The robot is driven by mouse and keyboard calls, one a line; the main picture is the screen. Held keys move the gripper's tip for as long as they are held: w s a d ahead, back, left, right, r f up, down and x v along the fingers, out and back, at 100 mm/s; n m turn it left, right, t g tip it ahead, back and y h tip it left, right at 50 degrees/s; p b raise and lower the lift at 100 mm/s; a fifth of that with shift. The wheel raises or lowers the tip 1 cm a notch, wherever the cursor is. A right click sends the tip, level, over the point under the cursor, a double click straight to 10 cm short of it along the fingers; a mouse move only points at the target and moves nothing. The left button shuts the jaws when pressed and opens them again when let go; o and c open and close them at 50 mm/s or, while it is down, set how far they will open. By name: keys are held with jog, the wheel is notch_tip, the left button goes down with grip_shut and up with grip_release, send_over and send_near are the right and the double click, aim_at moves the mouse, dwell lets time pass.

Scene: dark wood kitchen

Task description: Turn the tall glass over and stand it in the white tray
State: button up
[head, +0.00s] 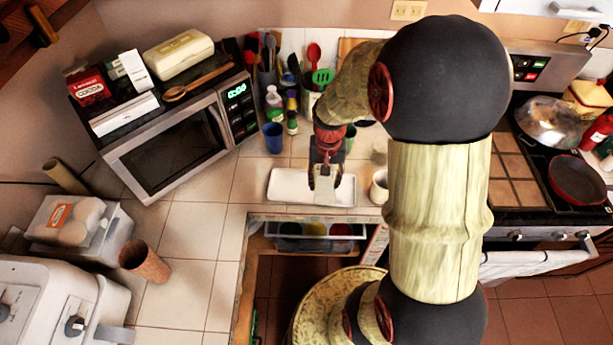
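The white tray (289,184) lies on the tiled counter in the middle of the head view, near the counter's front edge. My gripper (325,176) is over the right half of the tray, pointing down. A pale, see-through tall glass (325,192) shows between its dark fingers, which appear closed on it. The glass looks roughly upright, but I cannot tell which end is its mouth. I also cannot tell whether it touches the tray. My gripper and arm hide its upper part.
A blue cup (273,137) and a green cup (349,138) stand behind the tray. A white mug (379,188) is close on its right, partly behind my arm. The microwave (176,146) is to the left.

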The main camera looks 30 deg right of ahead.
jog(key=w, duration=0.1)
jog(key=w+f, duration=0.2)
jog(key=w, duration=0.1)
jog(key=shift+a, duration=0.1)
jog(key=b, duration=0.1)
send_over(307, 185)
jog(key=f, duration=0.5)
jog(key=shift+s, duration=0.3)
jog(key=f, duration=0.1)
jog(key=w+f, duration=0.1)
jog(key=f, duration=0.1)
jog(key=shift+a, duration=0.1)
jog(key=shift+s+f, duration=0.1)
jog(key=shift+f, duration=0.15)
jog(key=shift+f+b, duration=0.3)
jog(key=o, duration=1.4)
jog(key=shift+o, duration=0.7)
